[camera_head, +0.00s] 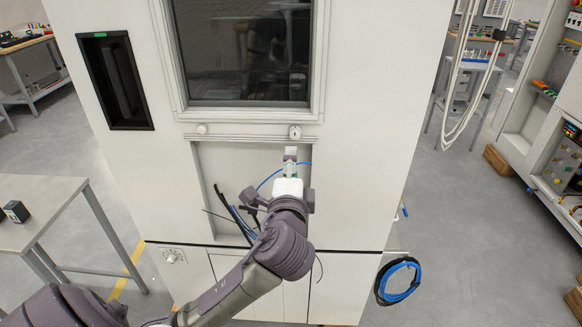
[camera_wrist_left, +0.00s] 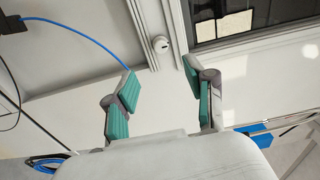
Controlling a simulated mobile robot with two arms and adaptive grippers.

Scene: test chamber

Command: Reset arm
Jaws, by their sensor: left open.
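My left arm reaches up from the bottom left of the head view to the front of the white test chamber (camera_head: 375,120). My left gripper (camera_head: 290,154) is in front of the recessed panel below the chamber window. In the left wrist view my left gripper (camera_wrist_left: 158,82) shows two green-padded fingers spread apart with nothing between them. A round white knob (camera_wrist_left: 161,44) lies beyond the fingertips, at the frame under the window (camera_wrist_left: 255,15). I cannot tell how far the fingertips are from the panel. My right gripper is not in view.
Blue and black cables (camera_head: 238,215) hang by my left wrist. A coiled blue and black cable (camera_head: 398,282) hangs at the chamber's lower right. A table (camera_head: 45,205) with a small dark box (camera_head: 16,211) stands at the left.

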